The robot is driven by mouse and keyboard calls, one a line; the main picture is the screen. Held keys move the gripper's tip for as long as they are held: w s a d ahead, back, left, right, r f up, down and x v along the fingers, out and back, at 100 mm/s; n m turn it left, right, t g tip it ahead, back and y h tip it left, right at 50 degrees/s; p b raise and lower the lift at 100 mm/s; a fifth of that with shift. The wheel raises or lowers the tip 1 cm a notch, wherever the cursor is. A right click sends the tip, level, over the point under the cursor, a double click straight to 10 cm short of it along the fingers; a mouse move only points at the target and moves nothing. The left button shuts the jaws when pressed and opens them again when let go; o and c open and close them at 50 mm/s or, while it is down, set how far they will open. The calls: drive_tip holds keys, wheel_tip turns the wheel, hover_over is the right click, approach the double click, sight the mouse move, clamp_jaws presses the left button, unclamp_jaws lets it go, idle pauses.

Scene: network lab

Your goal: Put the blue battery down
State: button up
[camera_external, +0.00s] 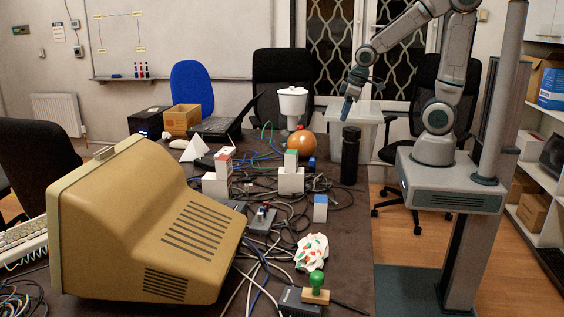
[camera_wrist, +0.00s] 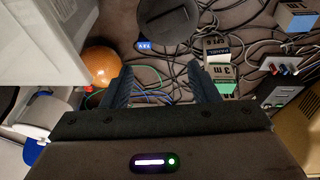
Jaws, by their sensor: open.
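A small blue block with white lettering, which looks like the blue battery (camera_wrist: 144,45), lies on the dark table between an orange ball and a black cylinder. In the external view the small blue thing (camera_external: 312,163) sits beside the ball. My gripper (camera_wrist: 163,84) is open, with nothing between its two dark fingers, and apart from the battery. In the external view my gripper (camera_external: 346,108) hangs above the table's far right corner, near a translucent bin.
The orange ball (camera_external: 301,146) and the tall black cylinder (camera_external: 350,155) flank the battery. A translucent bin (camera_external: 369,116) stands at the back right. Cables and white blocks (camera_external: 291,180) crowd the table's middle. A beige monitor (camera_external: 150,215) fills the front left.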

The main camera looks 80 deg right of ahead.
drive_tip(key=s+a+r+y, duration=0.1)
drive_tip(key=s+a+r, duration=0.3)
drive_tip(key=s, duration=0.5)
wheel_tip(320, 180, up, 2)
drive_tip(key=shift+a+r, duration=0.1)
drive_tip(key=shift+a, duration=0.25)
idle(0.5)
